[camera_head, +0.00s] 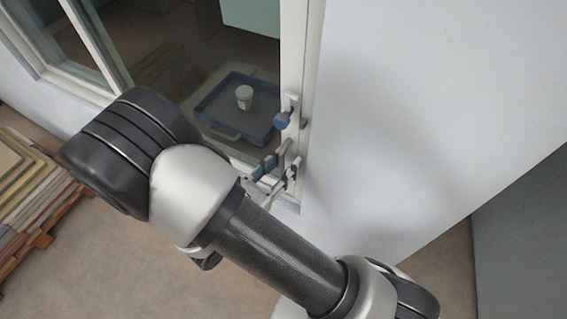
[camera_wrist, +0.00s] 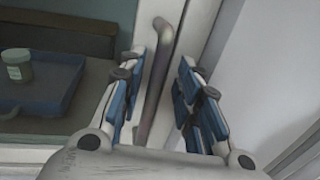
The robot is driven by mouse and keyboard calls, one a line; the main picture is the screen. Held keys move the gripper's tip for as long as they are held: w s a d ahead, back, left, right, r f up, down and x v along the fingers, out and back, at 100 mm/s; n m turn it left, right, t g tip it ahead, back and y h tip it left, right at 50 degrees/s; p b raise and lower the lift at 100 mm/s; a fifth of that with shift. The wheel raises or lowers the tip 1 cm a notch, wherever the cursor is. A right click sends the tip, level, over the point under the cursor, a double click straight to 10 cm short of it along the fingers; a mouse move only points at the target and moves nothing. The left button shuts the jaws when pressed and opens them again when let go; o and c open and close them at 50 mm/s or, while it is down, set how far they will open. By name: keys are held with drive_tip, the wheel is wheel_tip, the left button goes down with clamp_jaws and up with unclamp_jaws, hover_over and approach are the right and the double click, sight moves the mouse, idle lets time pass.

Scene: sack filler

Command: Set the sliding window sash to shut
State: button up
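The window sash has a pale stile (camera_head: 297,60) beside the white wall in the head view; the stile also shows in the wrist view (camera_wrist: 203,30). An upright grey bar handle (camera_wrist: 152,95) stands on the sash in the wrist view. My gripper (camera_head: 278,168) is at the lower part of the stile, near the handle. In the wrist view my gripper (camera_wrist: 165,70) is open, with blue-padded fingers on both sides of the handle. The left finger is close to the bar; whether it touches cannot be told. My arm hides the lower left of the window.
Behind the window, a blue tray (camera_head: 215,103) holds a small pale tub (camera_head: 244,92). A blank white wall (camera_head: 430,90) lies to the right. A wooden pallet with stacked boards (camera_head: 25,190) is on the floor at left. Open floor (camera_head: 110,270) lies in front.

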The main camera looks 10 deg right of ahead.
drive_tip(key=v, duration=1.2)
drive_tip(key=s+d+r+m+g+y+b, duration=0.1)
drive_tip(key=s+d+m+g+y+b, duration=0.2)
drive_tip(key=m, duration=1)
drive_tip(key=s+d+r+m+g+y+b, duration=0.1)
drive_tip(key=s+d+m+g+y+b, duration=0.3)
drive_tip(key=d+m+y+b, duration=0.6)
drive_tip(key=shift+d+m+y+b, duration=0.3)
drive_tip(key=shift+d+m+b, duration=0.2)
drive_tip(key=shift+d+m, duration=1.05)
drive_tip(key=shift+a, duration=0.1)
